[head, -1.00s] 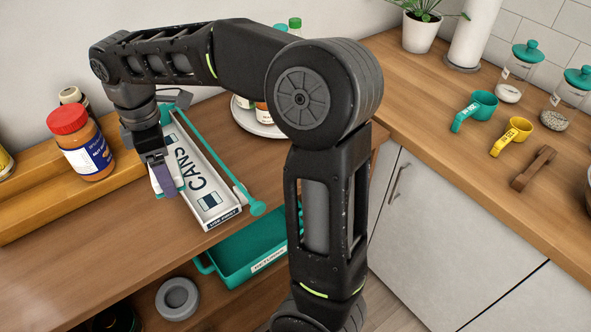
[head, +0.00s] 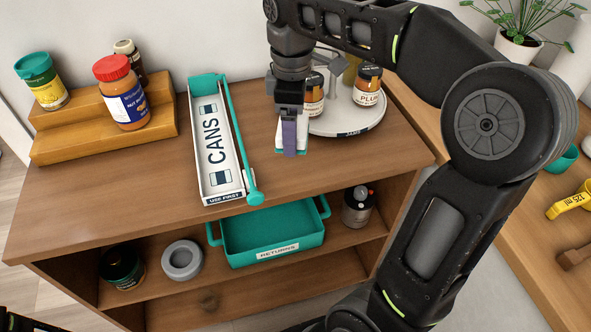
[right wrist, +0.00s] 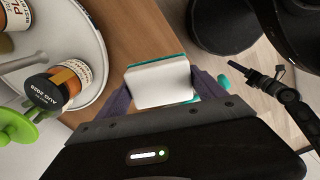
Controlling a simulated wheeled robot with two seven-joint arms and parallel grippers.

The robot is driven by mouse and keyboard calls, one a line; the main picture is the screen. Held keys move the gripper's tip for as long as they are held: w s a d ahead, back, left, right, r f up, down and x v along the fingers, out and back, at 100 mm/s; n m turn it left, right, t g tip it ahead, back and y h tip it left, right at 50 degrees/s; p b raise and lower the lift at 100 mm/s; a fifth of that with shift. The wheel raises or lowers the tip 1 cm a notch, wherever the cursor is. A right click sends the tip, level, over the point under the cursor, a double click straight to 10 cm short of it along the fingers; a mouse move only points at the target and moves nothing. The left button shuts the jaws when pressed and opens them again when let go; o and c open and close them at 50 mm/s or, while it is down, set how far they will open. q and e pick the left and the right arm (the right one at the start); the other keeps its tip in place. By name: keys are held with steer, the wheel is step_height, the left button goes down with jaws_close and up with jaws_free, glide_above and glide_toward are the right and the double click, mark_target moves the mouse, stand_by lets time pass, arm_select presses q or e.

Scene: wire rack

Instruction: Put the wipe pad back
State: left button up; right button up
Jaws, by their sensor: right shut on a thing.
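The wipe pad (right wrist: 158,84) is a small block with a white face and a teal edge. My right gripper (head: 289,135) is shut on it and holds it above the wooden top, between the CANS tray and the turntable. In the head view the purple fingers cover much of the pad, and only its white side and teal lower edge show. In the right wrist view the gripper (right wrist: 162,88) has one finger at each side of the pad. I cannot tell how high it is above the top.
The CANS tray (head: 208,185) lies left of the pad, with a teal rod along its side. The turntable (head: 345,126) with jars is close behind right. A stepped riser (head: 60,150) holds jars. A teal RETURNS bin (head: 270,232) sits below. The front wooden top is clear.

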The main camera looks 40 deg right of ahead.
mark_target(293, 172)
step_height(293, 172, down, 3)
steer(key=shift+f+b, duration=0.2)
steer(key=shift+b, duration=0.85)
step_height(293, 172, down, 2)
steer(key=shift+f+p, duration=0.15)
steer(key=shift+p, duration=0.2)
steer(key=shift+f, duration=0.3)
steer(key=shift+f, duration=1.9)
